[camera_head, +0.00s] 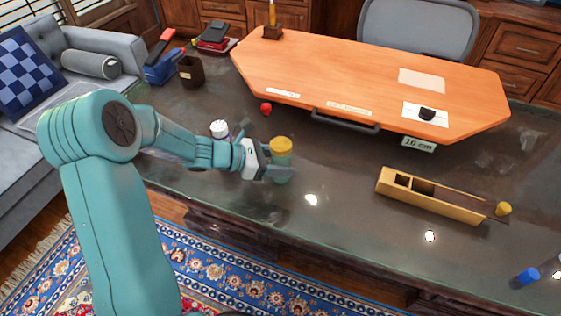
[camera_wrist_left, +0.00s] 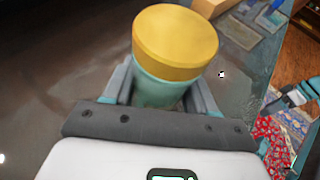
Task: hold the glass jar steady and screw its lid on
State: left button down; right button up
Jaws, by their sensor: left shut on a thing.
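The glass jar (camera_head: 281,174) is pale green and stands upright near the front edge of the dark table, with a wide yellow lid (camera_head: 281,146) on its mouth. In the left wrist view the yellow lid (camera_wrist_left: 175,42) covers the top of the jar (camera_wrist_left: 156,92); I cannot tell how tightly it sits. My left gripper (camera_head: 278,174) is shut on the jar below the lid, one finger on each side. What looks like my right gripper (camera_wrist_left: 290,100) shows at the right edge of the left wrist view, apart from the jar; its jaws are unclear.
An orange board (camera_head: 360,85) with a black handle lies behind the jar. A white-capped bottle (camera_head: 219,129) and a red object (camera_head: 265,109) are close behind my left arm. Table between jar and box is clear.

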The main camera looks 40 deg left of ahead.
pick_arm(q)
jog(key=shift+d+r, duration=0.1)
jog(key=shift+r, duration=0.05)
jog(key=shift+f, duration=0.3)
jog(key=shift+c, duration=1.7)
grip_release()
jog(key=shift+r, duration=0.1)
jog(key=shift+r, duration=0.1)
jog(key=shift+s+a+r, duration=0.1)
jog(key=shift+a+r, duration=0.05)
jog(key=shift+a, duration=0.05)
jog(key=v, duration=1.1)
jog(key=shift+s+a+p, duration=0.2)
jog(key=shift+s+p, duration=0.1)
jog(key=shift+p, duration=0.15)
jog(key=shift+s, duration=0.1)
